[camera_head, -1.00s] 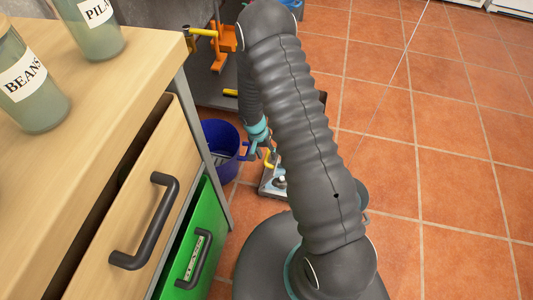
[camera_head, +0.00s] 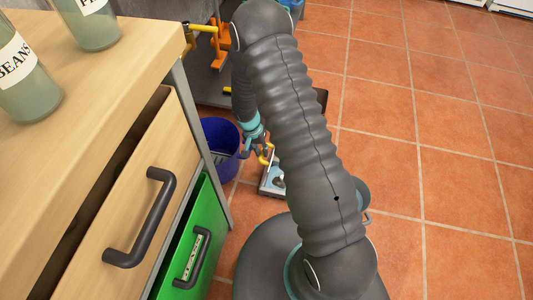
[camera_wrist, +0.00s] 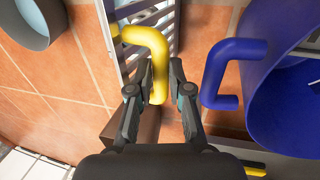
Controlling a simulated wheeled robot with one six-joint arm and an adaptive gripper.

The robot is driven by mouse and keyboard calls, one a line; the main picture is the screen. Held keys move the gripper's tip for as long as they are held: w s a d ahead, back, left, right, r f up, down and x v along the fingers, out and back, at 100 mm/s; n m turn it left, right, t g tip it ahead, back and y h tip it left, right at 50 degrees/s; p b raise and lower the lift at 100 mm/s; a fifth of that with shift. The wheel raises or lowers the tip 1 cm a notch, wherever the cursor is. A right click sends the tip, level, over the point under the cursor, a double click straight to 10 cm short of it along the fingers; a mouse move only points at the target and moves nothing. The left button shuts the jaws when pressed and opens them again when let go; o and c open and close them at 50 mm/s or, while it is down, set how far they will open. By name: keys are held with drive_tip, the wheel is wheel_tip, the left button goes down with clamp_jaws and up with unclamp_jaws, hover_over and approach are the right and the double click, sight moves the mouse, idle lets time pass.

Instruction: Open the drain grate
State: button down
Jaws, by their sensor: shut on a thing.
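The drain grate (camera_wrist: 152,22) shows in the wrist view as grey metal slats in a pale frame at the top, with a yellow bar handle (camera_wrist: 148,38). My gripper (camera_wrist: 163,82) is shut on the yellow handle, one finger on each side of it. In the head view my gripper (camera_head: 250,143) is low near the floor, beside the yellow handle (camera_head: 267,154). A pale-framed floor drain (camera_head: 265,190) shows just below it, partly hidden by my arm. I cannot tell how far the grate is tilted.
A blue bucket (camera_head: 221,146) stands left of my gripper, and its handle (camera_wrist: 228,70) is close to the fingers in the wrist view. A wooden counter (camera_head: 120,75) with a drawer and a green cabinet front (camera_head: 206,222) stands at left. Tiled floor (camera_head: 440,150) is clear at right.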

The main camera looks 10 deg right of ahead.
drive_tip(key=shift+w+a+f+b, duration=0.1)
drive_tip(key=shift+w+a+b, duration=0.25)
drive_tip(key=shift+a, duration=0.5)
drive_tip(key=c, duration=1.4)
unclamp_jaws()
drive_tip(key=v, duration=1.2)
drive_tip(key=shift+d, duration=0.15)
